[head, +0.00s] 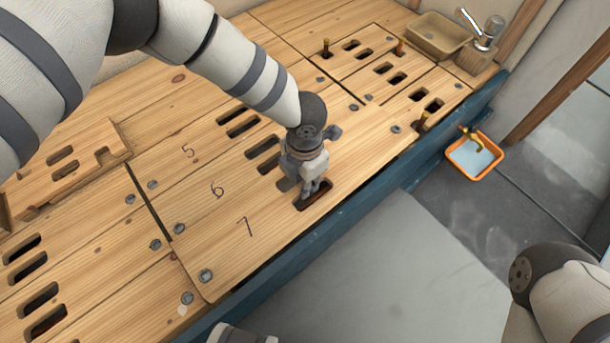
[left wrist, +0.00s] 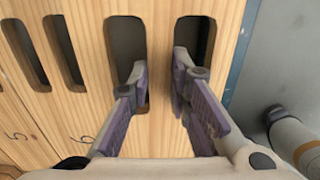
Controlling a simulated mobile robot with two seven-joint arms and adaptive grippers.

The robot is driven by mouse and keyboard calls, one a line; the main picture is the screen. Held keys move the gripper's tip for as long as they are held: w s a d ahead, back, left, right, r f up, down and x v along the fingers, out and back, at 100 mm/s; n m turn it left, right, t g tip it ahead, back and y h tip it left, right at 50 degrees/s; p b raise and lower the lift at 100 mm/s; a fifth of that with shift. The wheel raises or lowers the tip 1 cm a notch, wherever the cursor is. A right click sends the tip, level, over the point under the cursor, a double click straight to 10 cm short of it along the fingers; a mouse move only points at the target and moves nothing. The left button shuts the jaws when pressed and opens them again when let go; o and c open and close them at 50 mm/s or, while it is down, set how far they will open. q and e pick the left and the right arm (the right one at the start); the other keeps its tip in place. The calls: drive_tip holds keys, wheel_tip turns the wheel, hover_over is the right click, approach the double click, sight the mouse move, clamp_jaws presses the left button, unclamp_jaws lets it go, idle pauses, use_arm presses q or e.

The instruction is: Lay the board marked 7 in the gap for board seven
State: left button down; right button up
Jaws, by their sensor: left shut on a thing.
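The board marked 7 (head: 240,245) lies along the front of the deck, beside the board marked 6 (head: 205,205). It has two slots towards its right end and a bolt head near its left end. My left gripper (head: 311,190) is shut on the bar between these slots. In the left wrist view the gripper's fingers (left wrist: 158,85) reach into the two slots, one on each side of the bar. The gap for board seven is hidden under the board. I cannot tell whether the board lies flush or slightly raised. My right gripper is out of view.
A blue beam (head: 385,190) edges the deck, with a dark slit beside the boards. An orange-rimmed tray (head: 474,155) lies beyond it at right. A loose-looking slotted board (head: 75,160) lies at left.

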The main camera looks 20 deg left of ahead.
use_arm(q)
drive_tip(key=shift+f, duration=0.45)
drive_tip(key=shift+r, duration=0.2)
drive_tip(key=shift+f, duration=0.2)
drive_tip(key=shift+f+b, duration=0.65)
drive_tip(key=shift+f, duration=0.8)
drive_tip(key=shift+f, duration=0.2)
drive_tip(key=c, duration=1.4)
unclamp_jaws()
